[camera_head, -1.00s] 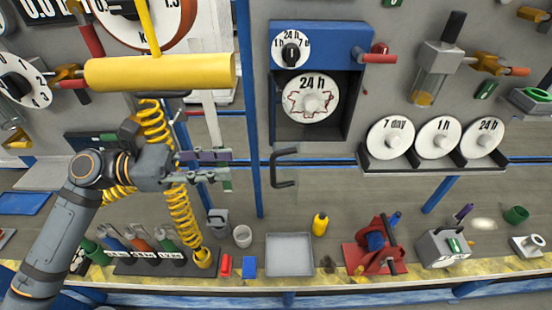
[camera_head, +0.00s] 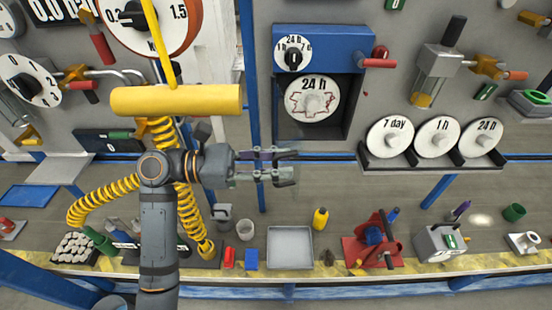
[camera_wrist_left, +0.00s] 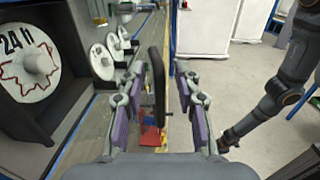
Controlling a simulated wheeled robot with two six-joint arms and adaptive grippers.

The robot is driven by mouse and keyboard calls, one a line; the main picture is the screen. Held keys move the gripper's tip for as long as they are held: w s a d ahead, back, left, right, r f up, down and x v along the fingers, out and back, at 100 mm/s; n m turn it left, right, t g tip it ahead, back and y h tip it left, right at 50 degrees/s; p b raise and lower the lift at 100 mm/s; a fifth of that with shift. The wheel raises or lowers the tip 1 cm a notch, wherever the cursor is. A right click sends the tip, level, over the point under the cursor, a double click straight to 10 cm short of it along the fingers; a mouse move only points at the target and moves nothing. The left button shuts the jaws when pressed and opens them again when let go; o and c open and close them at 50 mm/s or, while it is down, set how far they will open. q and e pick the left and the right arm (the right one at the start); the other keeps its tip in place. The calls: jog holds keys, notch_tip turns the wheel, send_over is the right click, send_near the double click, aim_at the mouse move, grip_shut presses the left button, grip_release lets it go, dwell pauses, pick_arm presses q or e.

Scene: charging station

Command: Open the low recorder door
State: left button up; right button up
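The recorder (camera_head: 322,38) is a blue-topped case on the grey panel. Its dark recess (camera_head: 340,128) holds a white "24 h" chart disc (camera_head: 312,98), which also shows at the left of the left wrist view (camera_wrist_left: 28,62). I cannot make out a separate door panel. A black bar handle (camera_wrist_left: 158,85) stands in front of the case, mostly hidden by my fingers in the head view. My left gripper (camera_head: 292,167) is open, its fingers on either side of the handle with gaps visible in the wrist view. My right arm (camera_wrist_left: 285,85) shows there; its gripper (camera_wrist_left: 228,140) is small and dark.
A shelf with several chart discs (camera_head: 435,138) is right of the recorder. A yellow coiled hose (camera_head: 183,190) and yellow cylinder (camera_head: 176,99) are near my left arm. A grey tray (camera_head: 289,246) and a red tool stand (camera_head: 374,245) stand on the bench below.

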pick_arm(q)
grip_shut()
jog(key=shift+a, duration=0.1)
dwell(0.4)
jog(key=a+m+g, duration=0.1)
jog(key=a+m+g+p, duration=0.1)
jog(key=a+g, duration=0.1)
jog(key=a+g+p, duration=0.1)
jog(key=a, duration=0.1)
jog(key=shift+w+a+m+g, duration=0.2)
jog(key=shift+w+m+g, duration=0.1)
jog(key=shift+m+g, duration=0.1)
jog(key=shift+a, duration=0.1)
